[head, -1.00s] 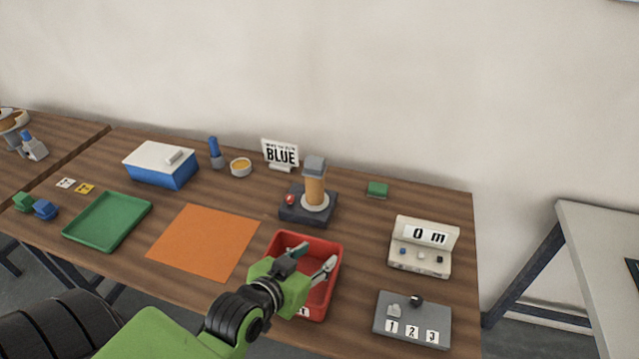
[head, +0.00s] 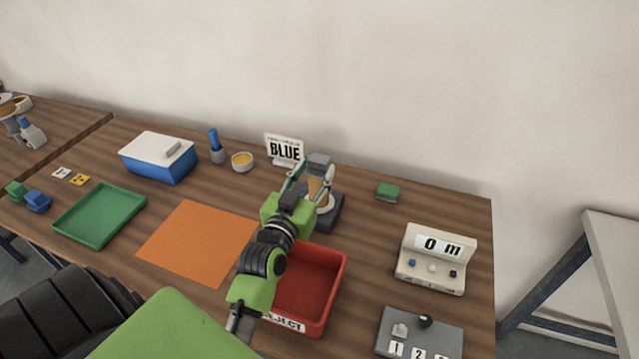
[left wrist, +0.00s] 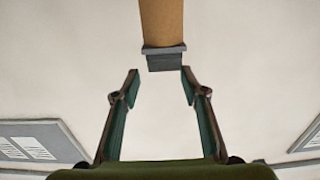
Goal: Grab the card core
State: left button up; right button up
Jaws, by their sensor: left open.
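The card core (head: 317,189) is a brown upright tube with a grey cap (head: 319,160), standing on a dark base (head: 330,217) at the back middle of the table. In the left wrist view the brown core (left wrist: 162,22) comes in from the top edge, its grey cap (left wrist: 164,60) facing the gap between the fingers. My left gripper (head: 312,175) is open and empty, in front of the core in the head view and partly hiding it. In the left wrist view the fingertips (left wrist: 159,75) are spread wide, apart from the core. My right gripper is not in view.
A red REJECT bin (head: 339,290) lies below my left arm. An orange sheet (head: 190,240) and green tray (head: 75,232) are to the left. A display box (head: 437,265) and numbered grey panel (head: 440,335) are at right.

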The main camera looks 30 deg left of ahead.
aim_at(317, 163)
pick_arm(q)
jog(key=shift+w, duration=0.25)
jog(key=shift+w+a+r+p, duration=0.15)
jog(key=shift+w+a+p, duration=0.25)
jog(key=shift+w, duration=0.1)
jog(key=x, duration=0.1)
jog(key=p+x, duration=0.1)
jog(key=x, duration=0.1)
jog(key=shift+w+a+f, duration=0.15)
jog(key=shift+a+f, duration=0.05)
jog(key=shift+f, duration=0.05)
jog(key=shift+w+f, duration=0.1)
jog(key=shift+w, duration=0.15)
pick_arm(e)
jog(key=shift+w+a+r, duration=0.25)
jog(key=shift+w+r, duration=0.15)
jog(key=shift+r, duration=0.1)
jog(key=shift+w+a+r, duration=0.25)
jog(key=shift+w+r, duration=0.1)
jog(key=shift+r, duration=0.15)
pick_arm(q)
grip_shut()
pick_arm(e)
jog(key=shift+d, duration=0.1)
